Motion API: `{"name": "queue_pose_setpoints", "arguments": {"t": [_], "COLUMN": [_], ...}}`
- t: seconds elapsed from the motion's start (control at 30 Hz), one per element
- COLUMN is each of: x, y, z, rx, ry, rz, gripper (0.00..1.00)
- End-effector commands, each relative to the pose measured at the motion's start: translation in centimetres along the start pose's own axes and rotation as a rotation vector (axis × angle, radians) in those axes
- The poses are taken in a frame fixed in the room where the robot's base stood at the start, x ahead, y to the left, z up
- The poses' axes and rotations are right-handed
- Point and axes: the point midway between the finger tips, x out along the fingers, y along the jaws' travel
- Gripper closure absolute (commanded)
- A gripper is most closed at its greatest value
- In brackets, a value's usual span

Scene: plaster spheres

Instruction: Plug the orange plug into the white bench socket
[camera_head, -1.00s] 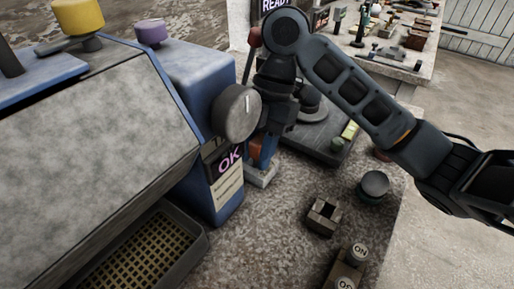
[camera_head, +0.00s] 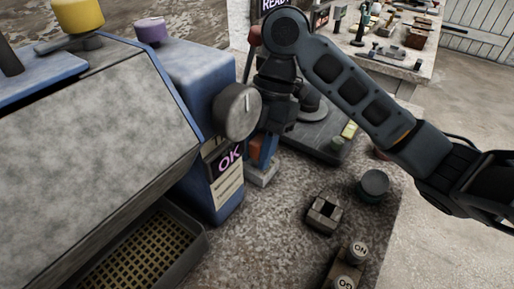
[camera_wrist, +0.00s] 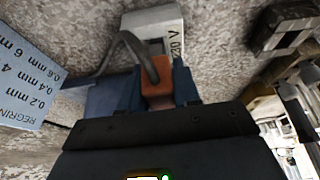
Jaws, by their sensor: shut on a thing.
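The orange plug (camera_wrist: 160,88) is between the blue fingers of my gripper (camera_wrist: 158,94) in the wrist view, with a grey cable curving from it to the left. The white bench socket (camera_wrist: 152,20) is just beyond the plug, marked "220 V". In the head view my gripper (camera_head: 264,152) points down at the socket (camera_head: 264,176), beside the blue machine. A bit of the orange plug (camera_head: 255,147) shows there. The socket's holes are hidden, and I cannot tell whether the plug touches it or is in it.
The blue machine (camera_head: 195,80) with its grey knob (camera_head: 238,111) stands close left of my gripper. A small block with a square hole (camera_head: 324,213), a round dark knob (camera_head: 374,184) and an ON switch box (camera_head: 346,266) stand on the bench to the right.

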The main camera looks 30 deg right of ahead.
Motion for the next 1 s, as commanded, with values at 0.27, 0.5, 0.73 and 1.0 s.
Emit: {"name": "queue_pose_setpoints", "arguments": {"t": [0.27, 0.5, 0.73, 1.0], "x": [0.7, 0.72, 0.71, 0.71], "y": [0.0, -0.01, 0.0, 0.0], "z": [0.29, 0.3, 0.29, 0.29], "rx": [0.0, 0.0, 0.0, 0.0], "ry": [0.0, 0.0, 0.0, 0.0], "rz": [0.0, 0.0, 0.0, 0.0], "gripper": [1.0, 0.52, 0.39, 0.39]}}
